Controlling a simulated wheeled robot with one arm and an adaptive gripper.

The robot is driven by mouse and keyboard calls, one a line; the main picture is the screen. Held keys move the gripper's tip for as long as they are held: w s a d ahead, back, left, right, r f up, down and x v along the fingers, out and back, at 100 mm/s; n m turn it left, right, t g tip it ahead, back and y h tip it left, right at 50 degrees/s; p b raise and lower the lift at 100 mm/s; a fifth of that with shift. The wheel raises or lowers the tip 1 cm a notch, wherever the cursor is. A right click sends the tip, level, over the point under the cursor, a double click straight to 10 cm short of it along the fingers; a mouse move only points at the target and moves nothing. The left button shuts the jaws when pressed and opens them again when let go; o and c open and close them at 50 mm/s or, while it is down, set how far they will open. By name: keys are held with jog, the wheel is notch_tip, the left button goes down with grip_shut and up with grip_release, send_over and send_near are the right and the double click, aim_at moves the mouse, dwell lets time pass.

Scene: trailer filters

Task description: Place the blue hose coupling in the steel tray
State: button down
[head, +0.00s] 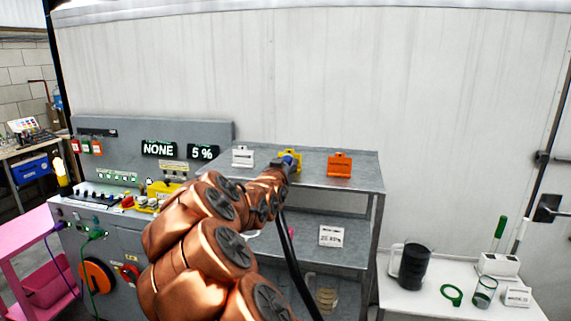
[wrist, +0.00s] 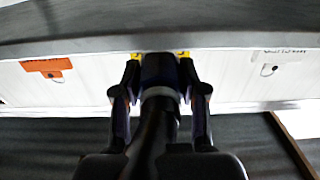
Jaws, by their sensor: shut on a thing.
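The blue hose coupling (wrist: 160,68) is between the two fingers of my gripper (wrist: 160,80) in the wrist view, with a pale ring below its dark blue end. A black hose (head: 291,240) hangs from it. In the head view my gripper (head: 283,164) is at the top of a grey metal rack (head: 360,176), in front of a yellow holder (head: 296,154). The gripper is shut on the coupling, largely hidden by my arm in the head view. I cannot make out a separate steel tray.
A white holder (head: 243,156) and an orange holder (head: 340,165) stand on the rack top, left and right of the yellow one. A grey control panel (head: 105,155) is at left. A white table (head: 420,301) with a black jug (head: 413,265) is at right.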

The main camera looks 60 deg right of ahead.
jog(key=shift+f, duration=0.4)
jog(key=shift+f+b, duration=0.25)
jog(key=shift+b, duration=0.1)
jog(key=c, duration=0.6)
grip_release()
jog(key=shift+c, duration=0.2)
jog(key=shift+r, duration=0.15)
